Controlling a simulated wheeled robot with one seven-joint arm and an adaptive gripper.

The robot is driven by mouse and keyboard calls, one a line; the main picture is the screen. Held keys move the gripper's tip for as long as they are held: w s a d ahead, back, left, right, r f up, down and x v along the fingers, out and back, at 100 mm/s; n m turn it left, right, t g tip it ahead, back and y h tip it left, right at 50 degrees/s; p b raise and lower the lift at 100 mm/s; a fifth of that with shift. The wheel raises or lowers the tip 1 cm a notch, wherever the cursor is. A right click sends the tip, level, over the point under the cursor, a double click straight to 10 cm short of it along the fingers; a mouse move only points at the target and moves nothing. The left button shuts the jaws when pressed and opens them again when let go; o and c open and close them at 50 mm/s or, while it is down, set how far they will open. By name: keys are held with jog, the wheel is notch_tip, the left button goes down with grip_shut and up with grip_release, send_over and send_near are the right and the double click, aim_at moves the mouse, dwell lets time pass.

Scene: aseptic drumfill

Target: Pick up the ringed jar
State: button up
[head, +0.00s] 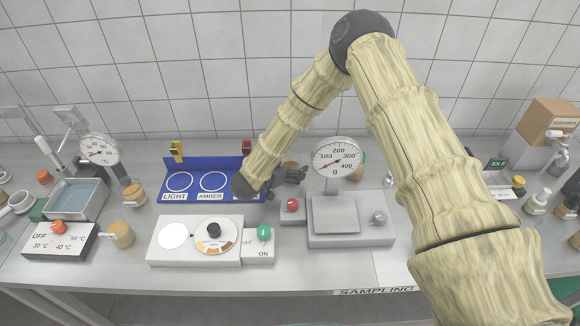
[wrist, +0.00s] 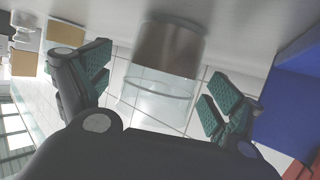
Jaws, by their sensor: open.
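A clear glass jar with a brown band (wrist: 165,75) stands between the fingers of my gripper (wrist: 158,88) in the wrist view. My gripper is open, with one green-padded finger on each side of the jar and gaps to it. In the head view my gripper (head: 282,180) is at the right end of the blue rack, and a brown-topped jar (head: 290,165) shows just behind it, mostly hidden by my arm and fingers. I cannot make out a clear ring marking on it.
The blue rack (head: 176,165) with circles marked LIGHT and AMBER is close on the left. A dial scale (head: 336,158) stands right of my gripper. A white control box (head: 165,256) lies in front. Other jars (head: 134,193) stand at left. The tiled wall is behind.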

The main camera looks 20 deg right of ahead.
jog(key=shift+c, duration=0.3)
jog(key=c, duration=1)
jog(key=shift+c, duration=1.1)
jog(key=shift+r, duration=0.15)
